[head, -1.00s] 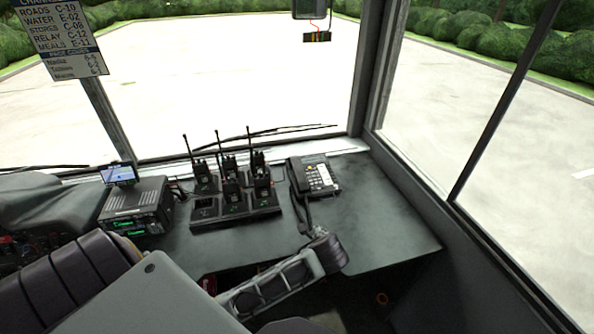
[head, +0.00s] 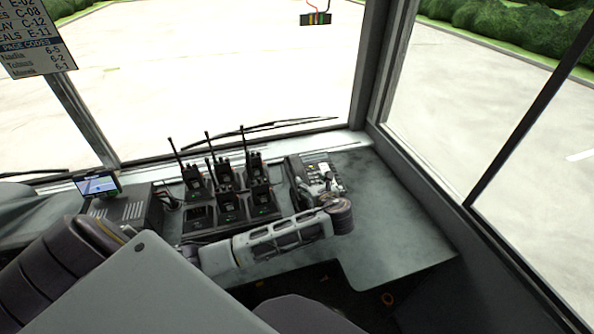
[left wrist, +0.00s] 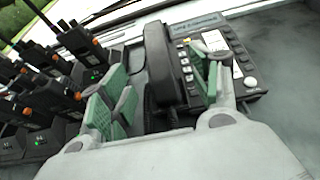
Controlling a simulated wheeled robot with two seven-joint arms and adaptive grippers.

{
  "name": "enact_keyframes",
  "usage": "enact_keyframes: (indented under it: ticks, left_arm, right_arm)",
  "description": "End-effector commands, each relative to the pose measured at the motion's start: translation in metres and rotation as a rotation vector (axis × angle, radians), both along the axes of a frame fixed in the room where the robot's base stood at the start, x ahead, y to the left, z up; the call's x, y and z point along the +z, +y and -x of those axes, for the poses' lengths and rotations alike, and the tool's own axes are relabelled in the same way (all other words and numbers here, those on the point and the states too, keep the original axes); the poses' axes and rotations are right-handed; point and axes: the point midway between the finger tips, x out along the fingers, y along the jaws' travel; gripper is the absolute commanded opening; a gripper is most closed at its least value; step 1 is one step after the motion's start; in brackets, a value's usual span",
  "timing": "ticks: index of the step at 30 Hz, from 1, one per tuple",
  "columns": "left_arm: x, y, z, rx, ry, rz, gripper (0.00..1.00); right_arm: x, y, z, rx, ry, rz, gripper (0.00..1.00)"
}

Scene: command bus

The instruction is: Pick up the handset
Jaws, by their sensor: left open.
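The black handset (left wrist: 158,62) rests on the left side of a desk phone (left wrist: 225,68), which has a keypad and white labels. In the head view the handset (head: 297,178) shows on the phone (head: 322,163) at the right of the dash, partly behind my arm. My left gripper (head: 328,183) is over the phone. In the left wrist view the left gripper (left wrist: 163,92) is open, with its green-padded fingers spread on either side of the handset. The near end of the handset is partly hidden by the gripper. My right gripper is not in view.
A charging rack (head: 205,232) with several radios (head: 223,175) stands left of the phone, antennas upright. A radio unit (head: 125,212) with a small screen (head: 97,185) is farther left. The grey dash (head: 395,225) is clear to the right. The windshield is behind.

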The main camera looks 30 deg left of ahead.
Motion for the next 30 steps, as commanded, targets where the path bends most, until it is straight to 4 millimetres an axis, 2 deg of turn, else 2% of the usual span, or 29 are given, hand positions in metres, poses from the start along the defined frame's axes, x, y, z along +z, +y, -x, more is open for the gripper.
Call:
enact_keyframes:
  ticks: [14, 30]
  left_arm:
    - [-0.002, 0.003, -0.002, 0.0, 0.002, -0.004, 0.62]
    - [-0.026, 0.048, -0.04, 0.0, 0.003, -0.004, 0.62]
  right_arm:
    - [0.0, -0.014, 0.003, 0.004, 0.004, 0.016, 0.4]
    - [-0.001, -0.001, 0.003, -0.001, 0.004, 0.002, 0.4]
